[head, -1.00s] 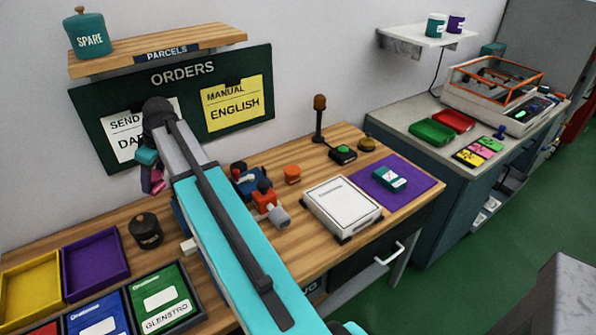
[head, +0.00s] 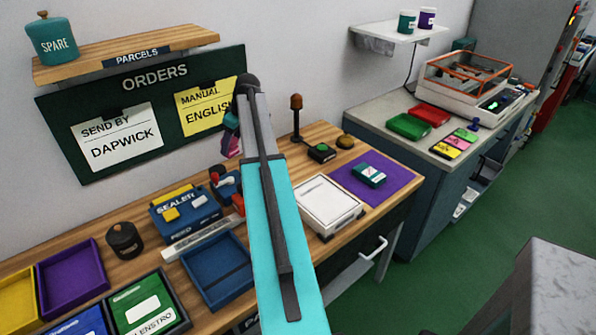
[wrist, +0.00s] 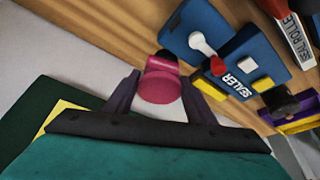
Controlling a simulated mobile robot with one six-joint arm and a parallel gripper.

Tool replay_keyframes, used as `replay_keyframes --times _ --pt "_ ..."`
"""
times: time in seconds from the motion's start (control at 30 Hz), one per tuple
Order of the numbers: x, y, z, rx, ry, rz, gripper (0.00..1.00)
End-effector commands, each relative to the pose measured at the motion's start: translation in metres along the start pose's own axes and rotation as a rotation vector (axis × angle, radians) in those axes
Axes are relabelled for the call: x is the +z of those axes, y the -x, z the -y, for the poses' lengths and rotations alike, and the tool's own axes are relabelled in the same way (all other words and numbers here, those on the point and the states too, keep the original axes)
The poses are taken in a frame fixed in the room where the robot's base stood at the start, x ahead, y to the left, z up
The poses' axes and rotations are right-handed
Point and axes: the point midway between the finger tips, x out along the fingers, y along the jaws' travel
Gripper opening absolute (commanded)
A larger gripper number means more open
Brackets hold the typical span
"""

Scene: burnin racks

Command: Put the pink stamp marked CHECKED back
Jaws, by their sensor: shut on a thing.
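My gripper (wrist: 161,80) is shut on a pink stamp (wrist: 160,88), whose round pink end faces the wrist camera between the two dark fingers. No lettering on the stamp can be read. In the head view my gripper (head: 231,138) is above the back of the wooden bench, in front of the orders board. A sliver of the pink stamp (head: 233,148) shows there beside my arm. The stamp is clear of the bench top. My arm hides part of the bench behind it, and I cannot make out a stamp's resting place.
The blue sealer (head: 184,212), a blue tray (head: 217,268) and a dark lidded pot (head: 124,240) are left of my arm. A white box (head: 325,207) and a purple mat (head: 375,178) lie right. The parcels shelf (head: 125,55) is above the board (head: 145,115).

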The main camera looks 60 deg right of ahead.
Motion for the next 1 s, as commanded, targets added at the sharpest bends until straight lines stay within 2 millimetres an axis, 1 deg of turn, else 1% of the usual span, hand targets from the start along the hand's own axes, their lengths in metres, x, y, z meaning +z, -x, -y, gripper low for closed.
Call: replay_keyframes --times 0.03,0.17,0.3,0.37,0.4,0.5,0.6,0.7,0.8,1.0 --pt "0.014 0.004 -0.018 0.009 -0.023 0.000 0.36" --pt "0.049 0.014 -0.053 0.030 -0.073 -0.001 0.36" --pt "0.089 0.026 -0.087 0.053 -0.131 -0.001 0.36" --pt "0.107 0.032 -0.101 0.064 -0.156 -0.001 0.36" --pt "0.120 0.035 -0.109 0.071 -0.173 -0.001 0.36" --pt "0.147 0.044 -0.126 0.086 -0.210 -0.001 0.36" --pt "0.169 0.051 -0.138 0.099 -0.239 -0.001 0.36" --pt "0.184 0.056 -0.145 0.107 -0.258 -0.002 0.36" --pt "0.191 0.059 -0.149 0.111 -0.267 -0.002 0.36" --pt "0.193 0.059 -0.150 0.112 -0.269 -0.002 0.36"
